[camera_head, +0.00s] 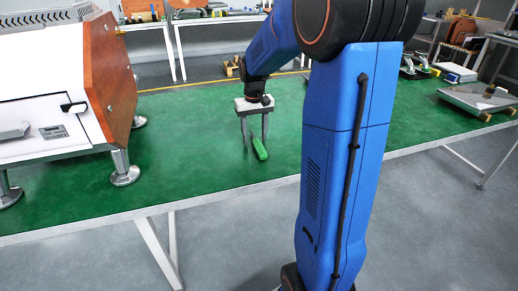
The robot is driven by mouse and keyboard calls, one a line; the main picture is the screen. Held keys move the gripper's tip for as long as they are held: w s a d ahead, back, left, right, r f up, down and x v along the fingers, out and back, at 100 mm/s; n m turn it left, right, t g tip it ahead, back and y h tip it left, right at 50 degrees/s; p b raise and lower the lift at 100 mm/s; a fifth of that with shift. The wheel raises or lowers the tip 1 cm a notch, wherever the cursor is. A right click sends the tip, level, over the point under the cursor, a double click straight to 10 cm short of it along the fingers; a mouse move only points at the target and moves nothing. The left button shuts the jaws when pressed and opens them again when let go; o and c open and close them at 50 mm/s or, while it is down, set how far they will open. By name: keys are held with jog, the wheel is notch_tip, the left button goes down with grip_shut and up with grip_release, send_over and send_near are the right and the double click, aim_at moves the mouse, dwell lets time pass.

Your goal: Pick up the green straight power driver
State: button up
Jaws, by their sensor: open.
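The green straight power driver (260,149) lies on the green table top (195,155), in the middle of the camera_head view. It is small in the picture, and its far end is partly hard to make out near my gripper. My gripper (256,141) points down with its two fingers apart. The fingers are over or beside the driver's far part, and I cannot tell whether they touch it. The driver appears to rest on the table.
A large white machine with orange-brown wooden side panels (110,75) stands on metal feet (124,168) at the left. A grey plate on wooden blocks (478,100) and several tools stand at the right. The table around the driver is clear. My blue arm hides part of the table.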

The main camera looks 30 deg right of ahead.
jog(key=shift+f, duration=0.2)
grip_shut()
jog(key=shift+r, duration=0.1)
notch_tip(320, 180, up, 10)
dwell(0.5)
